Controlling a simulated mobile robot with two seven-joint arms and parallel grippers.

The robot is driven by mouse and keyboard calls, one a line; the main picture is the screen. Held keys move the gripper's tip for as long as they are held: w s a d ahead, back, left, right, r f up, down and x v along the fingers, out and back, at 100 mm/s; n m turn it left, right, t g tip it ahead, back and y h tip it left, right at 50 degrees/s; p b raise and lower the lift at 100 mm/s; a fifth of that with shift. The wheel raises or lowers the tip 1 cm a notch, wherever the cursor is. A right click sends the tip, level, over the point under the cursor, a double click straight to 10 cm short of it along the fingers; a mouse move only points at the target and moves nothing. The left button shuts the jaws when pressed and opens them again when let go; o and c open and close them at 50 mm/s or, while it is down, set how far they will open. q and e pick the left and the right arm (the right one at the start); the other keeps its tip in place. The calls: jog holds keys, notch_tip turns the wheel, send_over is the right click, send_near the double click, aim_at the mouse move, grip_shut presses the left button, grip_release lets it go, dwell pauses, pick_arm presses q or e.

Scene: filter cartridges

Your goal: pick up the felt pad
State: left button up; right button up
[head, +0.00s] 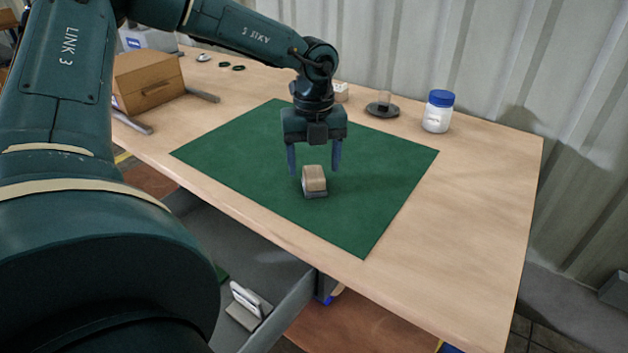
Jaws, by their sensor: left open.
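A small block with a tan, wood-like top and a grey layer at its base, which looks like the felt pad (314,184), sits on the green mat (370,190). My left gripper (314,169) points down over the mat, with its two blue-grey fingers apart. The fingertips show just above and behind the block in the picture, one toward each side of it. Nothing is held between them. I cannot tell whether a finger touches the block. My right gripper is out of view.
A white jar with a blue lid (438,111) stands at the back right. An open grey drawer (262,260) is below the front edge. The table's right side is clear.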

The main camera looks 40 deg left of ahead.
aim_at(314, 172)
pick_arm(q)
notch_tip(314, 172, down, 4)
jog(key=shift+w+r, duration=0.1)
jog(key=shift+r, duration=0.05)
jog(key=shift+a, duration=0.1)
jog(key=c, duration=1.1)
